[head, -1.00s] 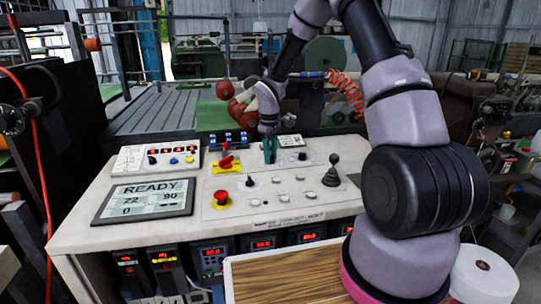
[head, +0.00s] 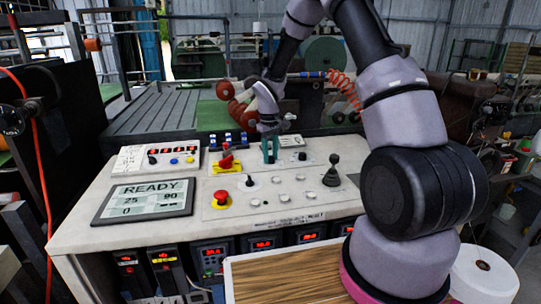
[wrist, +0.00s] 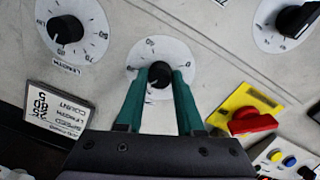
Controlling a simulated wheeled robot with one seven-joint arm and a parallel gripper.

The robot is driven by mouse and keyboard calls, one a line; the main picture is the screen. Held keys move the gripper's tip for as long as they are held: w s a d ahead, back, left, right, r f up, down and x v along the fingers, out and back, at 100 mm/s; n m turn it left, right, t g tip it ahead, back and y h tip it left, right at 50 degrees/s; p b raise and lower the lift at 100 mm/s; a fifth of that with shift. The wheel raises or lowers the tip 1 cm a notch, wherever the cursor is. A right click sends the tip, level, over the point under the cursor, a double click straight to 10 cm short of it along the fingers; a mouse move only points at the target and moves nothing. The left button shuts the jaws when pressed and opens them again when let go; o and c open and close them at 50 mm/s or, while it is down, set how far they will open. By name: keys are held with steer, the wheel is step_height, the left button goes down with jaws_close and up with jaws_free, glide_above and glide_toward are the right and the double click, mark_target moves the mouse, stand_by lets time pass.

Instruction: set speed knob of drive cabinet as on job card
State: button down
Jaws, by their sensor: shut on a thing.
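My gripper (head: 269,158) reaches down over the drive cabinet's sloped panel (head: 230,207). In the wrist view its two teal fingers (wrist: 159,80) are shut on a black knob (wrist: 158,74), on either side of it. The knob sits on a round white dial (wrist: 145,48) with printed numbers; the fingers hide part of the scale. A job card (wrist: 58,115) stands beside it, upside down in the wrist view; its figures are hard to read. The display (head: 145,200) reads READY, 25, 90 and 0.
A second dial (wrist: 65,28), marked LENGTH, is beside the held knob. A red switch on a yellow plate (wrist: 245,100) is close to the right finger. A red mushroom button (head: 221,198) and a black joystick (head: 333,172) stand on the panel. A wooden board (head: 285,290) lies in front.

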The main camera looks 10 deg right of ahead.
steer(key=c, duration=0.5)
jaws_free()
steer(key=shift+c, duration=0.2)
steer(key=shift+r, duration=0.1)
step_height(320, 180, up, 11)
steer(key=shift+a+f, duration=0.15)
steer(key=shift+f, duration=0.05)
steer(key=shift+s+r, duration=0.1)
step_height(320, 180, up, 10)
steer(key=m+t, duration=0.1)
steer(key=m, duration=0.1)
glide_above(270, 157)
steer(key=s+d, duration=0.2)
steer(key=s, duration=0.4)
steer(key=s+d+r+m+t, duration=0.2)
steer(key=s+r, duration=0.5)
steer(key=r, duration=0.1)
steer(key=s+d+r+m+t+y, duration=0.1)
steer(key=s+r+m+t, duration=0.1)
steer(key=s, duration=0.6)
steer(key=s+d+r+m+t+y, duration=0.1)
steer(key=s+r+m+t, duration=0.1)
steer(key=s, duration=0.7)
steer(key=shift+r+m, duration=0.3)
steer(key=shift+r, duration=0.15)
